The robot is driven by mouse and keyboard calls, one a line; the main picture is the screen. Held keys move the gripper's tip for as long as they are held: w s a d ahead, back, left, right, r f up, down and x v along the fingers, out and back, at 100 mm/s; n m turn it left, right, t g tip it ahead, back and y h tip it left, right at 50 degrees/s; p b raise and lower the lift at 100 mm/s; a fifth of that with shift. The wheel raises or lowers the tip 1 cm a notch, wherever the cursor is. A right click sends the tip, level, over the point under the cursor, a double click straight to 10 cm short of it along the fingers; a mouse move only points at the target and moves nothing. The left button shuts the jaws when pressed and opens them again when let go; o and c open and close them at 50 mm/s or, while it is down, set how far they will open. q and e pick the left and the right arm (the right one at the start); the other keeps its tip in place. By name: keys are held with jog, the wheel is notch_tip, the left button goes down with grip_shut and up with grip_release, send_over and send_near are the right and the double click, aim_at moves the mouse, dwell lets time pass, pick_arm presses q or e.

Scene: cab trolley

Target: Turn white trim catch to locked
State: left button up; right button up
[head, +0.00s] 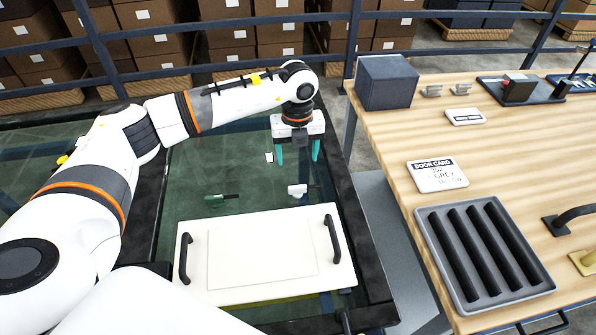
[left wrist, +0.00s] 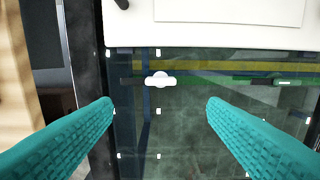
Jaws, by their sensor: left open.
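The white trim catch (head: 297,190) is a small white piece on the dark green glassy surface, just beyond the white panel. In the left wrist view the white catch (left wrist: 160,79) has a rounded knob and lies ahead of the fingers, between their lines. My left gripper (head: 297,158) points down with its teal fingers wide apart. It is empty and does not touch the catch; the left wrist view also shows the open fingers (left wrist: 159,105). My right gripper is not in view.
A white panel (head: 225,280) with two black handles lies in front of the catch. A green catch (head: 222,198) sits to the left. A wooden bench (head: 390,130) at right bears a grey box (head: 386,82), a door card (head: 437,176) and a slotted tray (head: 425,226).

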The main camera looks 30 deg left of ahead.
pick_arm(q)
jog(key=p, duration=0.1)
send_over(297, 186)
jog(key=f, duration=0.4)
jog(key=shift+s+d, duration=0.15)
jog(key=shift+s, duration=0.05)
jog(key=f+p, duration=0.1)
jog(key=f, duration=0.6)
jog(key=shift+w+f, duration=0.15)
jog(key=shift+w, duration=0.05)
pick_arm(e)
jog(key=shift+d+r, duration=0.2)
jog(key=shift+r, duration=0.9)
pick_arm(q)
jog(key=c, duration=1)
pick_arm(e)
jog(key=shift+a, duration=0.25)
